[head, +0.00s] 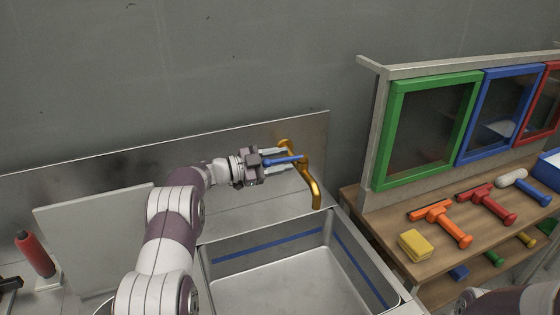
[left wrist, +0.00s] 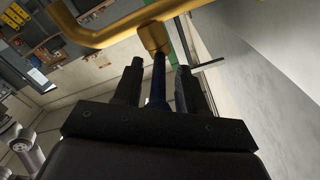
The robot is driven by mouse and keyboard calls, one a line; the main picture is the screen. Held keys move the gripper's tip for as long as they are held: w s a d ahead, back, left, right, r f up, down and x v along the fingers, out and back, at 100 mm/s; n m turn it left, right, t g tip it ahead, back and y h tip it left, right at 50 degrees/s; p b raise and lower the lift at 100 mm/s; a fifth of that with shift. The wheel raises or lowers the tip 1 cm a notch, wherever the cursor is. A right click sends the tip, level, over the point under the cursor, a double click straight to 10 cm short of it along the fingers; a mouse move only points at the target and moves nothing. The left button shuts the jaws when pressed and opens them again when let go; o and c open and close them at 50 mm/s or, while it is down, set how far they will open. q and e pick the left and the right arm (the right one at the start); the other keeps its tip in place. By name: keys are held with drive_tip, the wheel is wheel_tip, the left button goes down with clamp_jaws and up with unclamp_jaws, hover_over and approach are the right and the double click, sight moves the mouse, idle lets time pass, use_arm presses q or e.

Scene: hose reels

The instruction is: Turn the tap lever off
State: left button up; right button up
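The brass tap (head: 314,190) rises at the back of the sink, its spout curving down toward the basin. Its blue lever (head: 284,160) points left from the tap toward my left gripper (head: 287,158). In the left wrist view, the lever (left wrist: 158,78) runs between the two dark fingers of my left gripper (left wrist: 160,66), with a gap visible on each side. The gripper is open around the lever. The tap's yellow body (left wrist: 112,32) crosses beyond the fingertips. No water shows from the spout. My right gripper is out of view; only part of that arm shows at lower right.
The metal sink (head: 270,238) with a blue line inside is empty. A wooden bench (head: 385,222) at right holds squeegees (head: 440,220) and a yellow sponge (head: 415,244) before coloured frames (head: 383,145). A red-handled tool (head: 36,255) stands at far left.

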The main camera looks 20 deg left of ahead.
use_arm(q)
drive_tip(key=shift+s+a, duration=0.2)
drive_tip(key=shift+a, duration=0.15)
drive_tip(key=b+v, duration=0.1)
drive_tip(key=v, duration=0.5)
drive_tip(key=shift+s+a+b, duration=0.2)
drive_tip(key=shift+b, duration=0.15)
